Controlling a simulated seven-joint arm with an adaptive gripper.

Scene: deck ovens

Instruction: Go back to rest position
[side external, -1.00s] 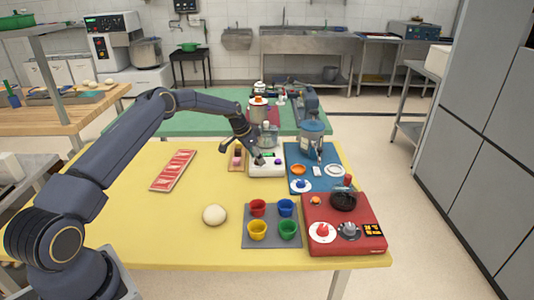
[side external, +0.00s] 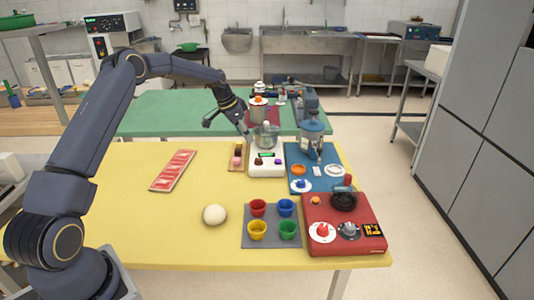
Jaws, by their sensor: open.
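My gripper (side external: 228,128) is open and appears empty. It is raised above the far side of the yellow table (side external: 140,215), pointing down. It is up and to the left of the white scale-like device (side external: 266,167) with a clear bowl (side external: 265,138) on it. One finger shows just left of the bowl in the picture; I cannot tell how near it is in depth. Under it sits a small wooden board (side external: 237,160) with pink and yellow pieces.
A red tray (side external: 173,170) lies on the left, a dough ball (side external: 214,215) at the front. Several coloured cups stand on a grey mat (side external: 270,241). A red cooker (side external: 345,240) and a blue board (side external: 318,180) with a blue-grey machine (side external: 312,135) are at right. The table's left front is clear.

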